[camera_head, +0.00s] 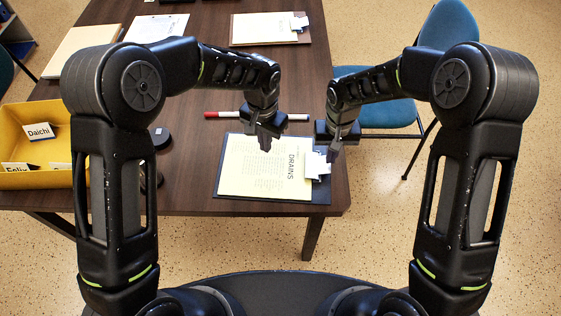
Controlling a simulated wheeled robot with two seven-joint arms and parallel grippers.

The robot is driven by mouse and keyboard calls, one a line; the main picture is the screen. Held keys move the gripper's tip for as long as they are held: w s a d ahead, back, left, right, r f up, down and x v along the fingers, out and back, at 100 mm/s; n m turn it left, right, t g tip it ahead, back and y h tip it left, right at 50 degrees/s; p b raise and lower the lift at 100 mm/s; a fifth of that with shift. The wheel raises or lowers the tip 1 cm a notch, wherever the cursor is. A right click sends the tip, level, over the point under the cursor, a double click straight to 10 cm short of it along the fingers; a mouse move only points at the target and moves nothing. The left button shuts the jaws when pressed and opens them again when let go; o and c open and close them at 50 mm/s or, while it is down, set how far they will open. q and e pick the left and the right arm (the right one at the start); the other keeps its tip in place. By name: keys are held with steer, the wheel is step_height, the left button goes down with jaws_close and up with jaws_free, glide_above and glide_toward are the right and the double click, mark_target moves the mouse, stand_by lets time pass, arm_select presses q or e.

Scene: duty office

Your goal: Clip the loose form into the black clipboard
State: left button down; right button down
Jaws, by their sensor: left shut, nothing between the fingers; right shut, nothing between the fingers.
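The black clipboard (322,190) lies near the front right corner of the brown table. A yellow form (245,175) headed "DRAINS" lies on its board, with the clipboard's dark edge showing around it. The clip (317,165) is at the board's right end, and the form's right edge lies against or under it; I cannot tell which. My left gripper (268,145) is shut and empty, above the upper part of the form. My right gripper (335,151) is shut and empty, above or just beside the clip. Whether either gripper touches anything is unclear.
A brown clipboard (270,41) with a paper lies farther back. A yellow tray (35,180) with name cards stands at the left. A dark object, perhaps a stamp (160,138), is beside my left arm. A blue chair (375,105) stands at the right.

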steer(key=shift+r, duration=2.5)
arm_select(q)
steer(key=shift+r, duration=0.1)
arm_select(e)
steer(key=shift+f+b, duration=0.7)
arm_select(q)
step_height(320, 180, up, 8)
steer(key=shift+f, duration=0.2)
steer(key=shift+f+b, duration=0.55)
arm_select(e)
step_height(320, 180, up, 8)
steer(key=shift+f, duration=0.15)
